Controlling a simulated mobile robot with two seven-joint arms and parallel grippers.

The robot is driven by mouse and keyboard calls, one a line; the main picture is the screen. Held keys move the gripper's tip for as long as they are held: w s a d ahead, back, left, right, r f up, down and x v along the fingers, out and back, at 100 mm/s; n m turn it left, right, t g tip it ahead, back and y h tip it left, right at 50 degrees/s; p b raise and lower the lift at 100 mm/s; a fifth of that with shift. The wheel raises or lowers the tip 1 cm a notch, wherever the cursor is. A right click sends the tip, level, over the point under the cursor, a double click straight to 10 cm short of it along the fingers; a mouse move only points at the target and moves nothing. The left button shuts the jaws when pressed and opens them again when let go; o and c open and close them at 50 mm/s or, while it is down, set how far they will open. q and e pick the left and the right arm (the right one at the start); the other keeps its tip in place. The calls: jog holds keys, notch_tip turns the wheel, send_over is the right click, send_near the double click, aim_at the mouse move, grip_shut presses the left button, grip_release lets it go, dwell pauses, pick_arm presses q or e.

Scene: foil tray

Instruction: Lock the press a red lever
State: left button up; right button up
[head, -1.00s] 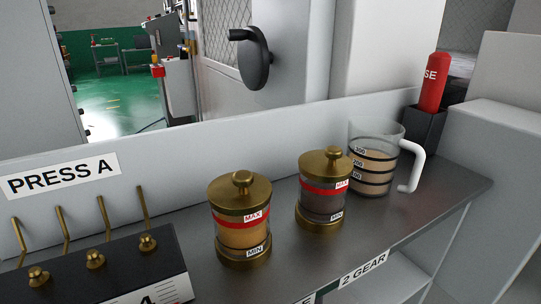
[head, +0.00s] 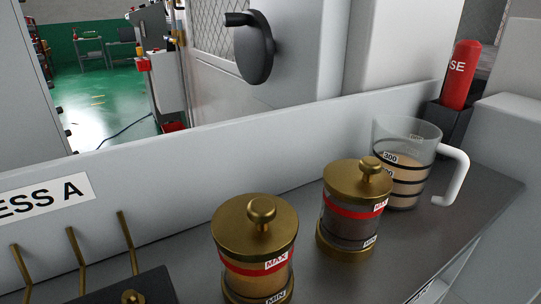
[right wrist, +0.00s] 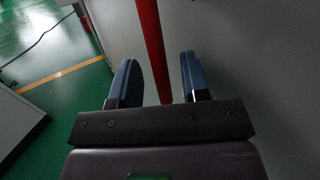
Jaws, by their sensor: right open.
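A red bar (right wrist: 151,45), which looks like the red lever, runs from the top edge of the right wrist view down between my right gripper's fingers. My right gripper (right wrist: 158,62) is open, with one dark blue finger on each side of the bar and a gap to both. I cannot tell how deep the bar sits between the fingers. A "PRESS A" label (head: 45,201) is on the grey panel at the left of the head view, partly cut off. No lever and neither gripper shows in the head view. My left gripper is in no view.
A brass-lidded jar (head: 255,240), a second jar (head: 348,218) and a measuring jug (head: 410,165) stand on the metal shelf (head: 480,195). A red-handled item (head: 461,75) stands in a dark holder. Brass rods (head: 128,243) rise at lower left. A grey wall is right of the red bar.

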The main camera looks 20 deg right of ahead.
grip_shut()
jog(key=shift+s+r+n+g+y+p, duration=0.3)
jog(key=shift+s+g+p, duration=0.15)
jog(key=shift+p, duration=1.5)
grip_release()
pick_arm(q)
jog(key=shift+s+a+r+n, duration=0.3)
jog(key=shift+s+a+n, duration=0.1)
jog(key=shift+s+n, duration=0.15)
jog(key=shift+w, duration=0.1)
